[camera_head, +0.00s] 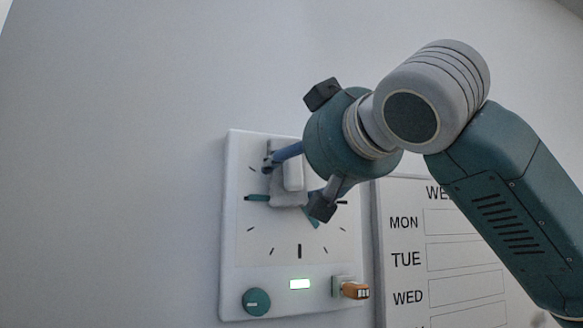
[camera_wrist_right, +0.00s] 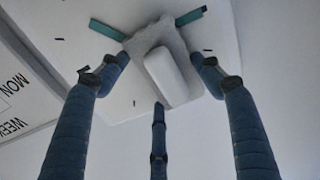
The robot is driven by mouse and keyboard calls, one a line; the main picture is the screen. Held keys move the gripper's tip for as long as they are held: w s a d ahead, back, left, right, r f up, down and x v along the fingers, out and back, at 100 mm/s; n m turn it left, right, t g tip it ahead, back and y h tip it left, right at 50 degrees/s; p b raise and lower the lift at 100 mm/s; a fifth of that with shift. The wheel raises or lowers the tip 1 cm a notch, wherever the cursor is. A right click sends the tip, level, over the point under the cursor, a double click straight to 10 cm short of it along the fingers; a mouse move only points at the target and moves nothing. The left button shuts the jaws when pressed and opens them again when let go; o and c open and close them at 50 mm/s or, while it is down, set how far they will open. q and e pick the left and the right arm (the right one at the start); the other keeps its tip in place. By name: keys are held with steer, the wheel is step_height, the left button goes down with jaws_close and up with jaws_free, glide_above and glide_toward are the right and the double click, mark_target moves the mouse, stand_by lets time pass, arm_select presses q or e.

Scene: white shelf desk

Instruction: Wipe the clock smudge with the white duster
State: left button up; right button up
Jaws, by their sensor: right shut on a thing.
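The white wall clock (camera_head: 270,232) has dark tick marks and teal hands (camera_head: 257,198). My right gripper (camera_head: 295,186) is in front of the clock's upper middle, its fingers around the white duster (camera_head: 293,174). In the right wrist view, the gripper (camera_wrist_right: 152,76) has its fingers spread about the duster's white handle (camera_wrist_right: 172,78). The duster's fuzzy grey-white pad (camera_wrist_right: 155,38) lies against or very close to the clock face over the hands' centre. No smudge shows; the duster and gripper hide part of the face. My left gripper is out of view.
A weekly planner board (camera_head: 404,240) hangs close on the right, behind my right arm. The wall to the left is bare.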

mark_target(311, 173)
steer(key=shift+w+d, duration=0.35)
steer(key=shift+d, duration=0.5)
steer(key=shift+w+d, duration=0.3)
steer(key=shift+d, duration=0.55)
steer(key=s+a, duration=0.2)
steer(key=a, duration=0.5)
steer(key=shift+s+a, duration=0.25)
steer(key=shift+d, duration=0.15)
steer(key=shift+b+v, duration=1.45)
steer(key=shift+v, duration=1.5)
